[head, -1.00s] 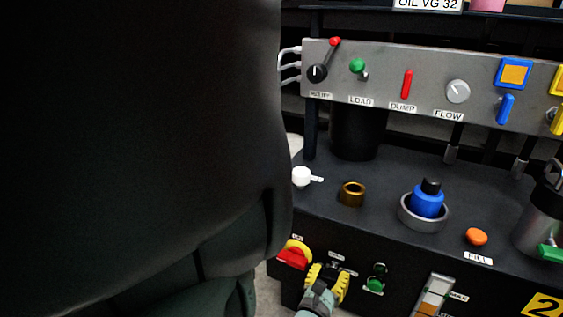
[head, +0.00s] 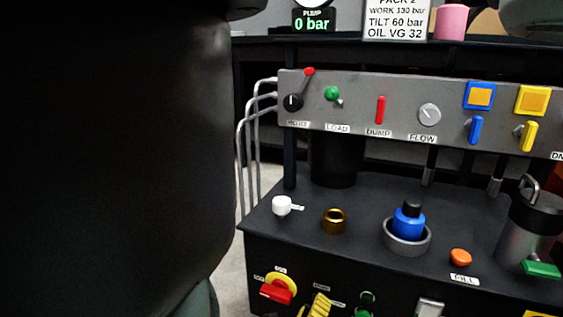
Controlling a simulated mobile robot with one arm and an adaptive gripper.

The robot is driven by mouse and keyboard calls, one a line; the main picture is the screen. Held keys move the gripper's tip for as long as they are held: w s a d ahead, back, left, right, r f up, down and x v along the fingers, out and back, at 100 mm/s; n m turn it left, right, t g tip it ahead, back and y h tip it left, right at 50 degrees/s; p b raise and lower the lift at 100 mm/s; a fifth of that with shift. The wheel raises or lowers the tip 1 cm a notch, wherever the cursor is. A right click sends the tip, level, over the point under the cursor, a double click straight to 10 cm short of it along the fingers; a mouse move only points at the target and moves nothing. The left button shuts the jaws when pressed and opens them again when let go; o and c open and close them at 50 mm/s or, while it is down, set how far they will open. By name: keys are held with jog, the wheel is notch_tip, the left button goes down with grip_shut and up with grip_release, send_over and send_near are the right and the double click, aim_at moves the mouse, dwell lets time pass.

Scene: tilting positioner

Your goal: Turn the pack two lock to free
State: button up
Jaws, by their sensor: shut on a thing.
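Small white label plates stand just above and to the right of the fingers. They are too small to read clearly.
A grey control panel (head: 405,117) with levers is above. My own dark arm blocks the left side.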

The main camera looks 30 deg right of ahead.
jog(key=n+b, duration=0.1)
jog(key=n, duration=0.4)
jog(key=shift+w+f, duration=0.1)
jog(key=shift+n+b, duration=0.3)
jog(key=shift+n, duration=0.2)
jog(key=o, duration=1.2)
